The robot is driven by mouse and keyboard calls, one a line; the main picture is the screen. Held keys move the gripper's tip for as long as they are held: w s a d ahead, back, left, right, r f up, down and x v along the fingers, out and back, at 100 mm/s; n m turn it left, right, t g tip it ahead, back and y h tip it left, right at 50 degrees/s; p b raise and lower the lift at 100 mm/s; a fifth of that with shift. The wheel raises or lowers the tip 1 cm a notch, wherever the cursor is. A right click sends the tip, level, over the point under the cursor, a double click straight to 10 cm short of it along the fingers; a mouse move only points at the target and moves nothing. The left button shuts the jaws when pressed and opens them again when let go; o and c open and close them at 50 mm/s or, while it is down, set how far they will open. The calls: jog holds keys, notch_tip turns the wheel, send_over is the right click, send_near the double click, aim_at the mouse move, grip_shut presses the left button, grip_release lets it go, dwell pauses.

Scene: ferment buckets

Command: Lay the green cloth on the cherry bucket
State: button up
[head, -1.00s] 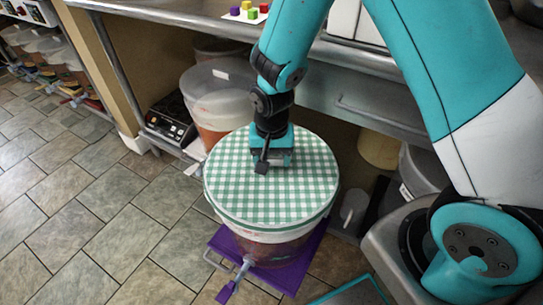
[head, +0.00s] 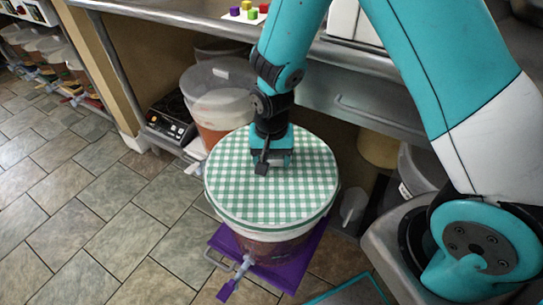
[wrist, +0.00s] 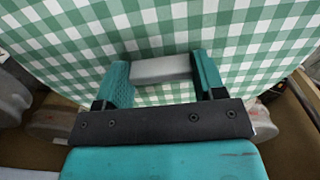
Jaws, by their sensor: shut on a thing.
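The green cloth (head: 272,203) is a round green-and-white checked cover. It lies flat across the top of a bucket (head: 270,247) with dark reddish contents and a white rim, and its edge roughly follows that rim. I cannot tell whether the cloth's whole edge touches the rim. My gripper (head: 272,160) points down at the far half of the cloth. In the wrist view, my gripper (wrist: 161,72) is shut on a grey bar (wrist: 160,69) at the cloth's surface, and the checked cloth (wrist: 70,35) fills the upper part.
The bucket stands on a purple base (head: 302,262) with a tap (head: 236,278) at the front. A lidded bucket (head: 215,100) and a black scale (head: 170,122) are behind left, beside the steel bench (head: 360,108). Tiled floor (head: 110,225) on the left is clear.

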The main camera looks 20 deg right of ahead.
jog(key=shift+f, duration=0.8)
dwell(2.5)
jog(key=o, duration=1.1)
jog(key=shift+o, duration=0.3)
jog(key=shift+r+p, duration=0.1)
jog(key=shift+p, duration=0.2)
jog(key=shift+r+p, duration=3.1)
jog(key=shift+r, duration=0.3)
